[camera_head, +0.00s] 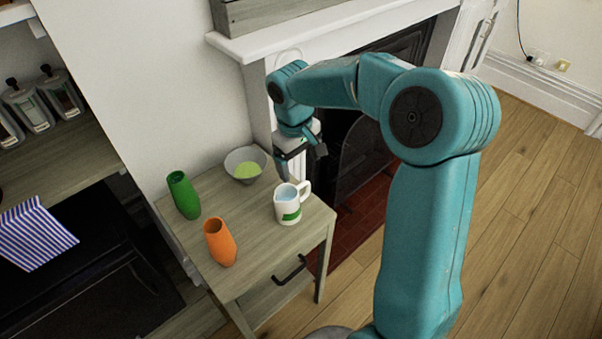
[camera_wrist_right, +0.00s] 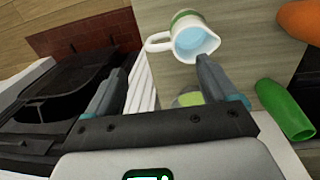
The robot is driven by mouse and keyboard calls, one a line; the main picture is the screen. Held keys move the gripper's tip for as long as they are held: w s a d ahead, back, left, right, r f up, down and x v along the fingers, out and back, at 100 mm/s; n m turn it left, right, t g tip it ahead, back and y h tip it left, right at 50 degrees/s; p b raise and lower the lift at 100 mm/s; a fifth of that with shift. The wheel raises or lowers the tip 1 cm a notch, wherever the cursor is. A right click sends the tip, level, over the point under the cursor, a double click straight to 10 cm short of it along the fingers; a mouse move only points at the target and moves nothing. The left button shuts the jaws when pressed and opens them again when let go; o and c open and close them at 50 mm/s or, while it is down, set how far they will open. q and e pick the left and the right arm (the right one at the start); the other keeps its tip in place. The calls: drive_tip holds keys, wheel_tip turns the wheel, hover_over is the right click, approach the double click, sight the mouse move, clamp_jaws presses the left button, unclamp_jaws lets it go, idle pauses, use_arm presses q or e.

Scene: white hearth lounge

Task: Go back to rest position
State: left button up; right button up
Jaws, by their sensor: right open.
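My right arm reaches in from the right in the head view, and my right gripper (camera_head: 300,155) hangs above the back right of a small wooden table (camera_head: 262,258). In the right wrist view the right gripper (camera_wrist_right: 160,80) has its two fingers apart with nothing held between them. A white jug (camera_head: 289,204) with a green band and bluish liquid stands on the table just below and in front of the gripper, apart from it. The jug also shows past the fingers in the right wrist view (camera_wrist_right: 190,38). My left gripper is not in view.
On the table are a grey bowl (camera_head: 243,157) with green contents, a green vase (camera_head: 184,195) and an orange vase (camera_head: 219,243). A white fireplace (camera_head: 330,32) stands behind the arm. A striped cloth (camera_head: 35,233) lies at the left. Wooden floor (camera_head: 535,200) is clear at the right.

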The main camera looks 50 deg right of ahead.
wheel_tip(320, 180, up, 2)
drive_tip(key=shift+a, duration=0.1)
drive_tip(key=shift+s+f, duration=0.1)
drive_tip(key=shift+s, duration=0.05)
idle(0.5)
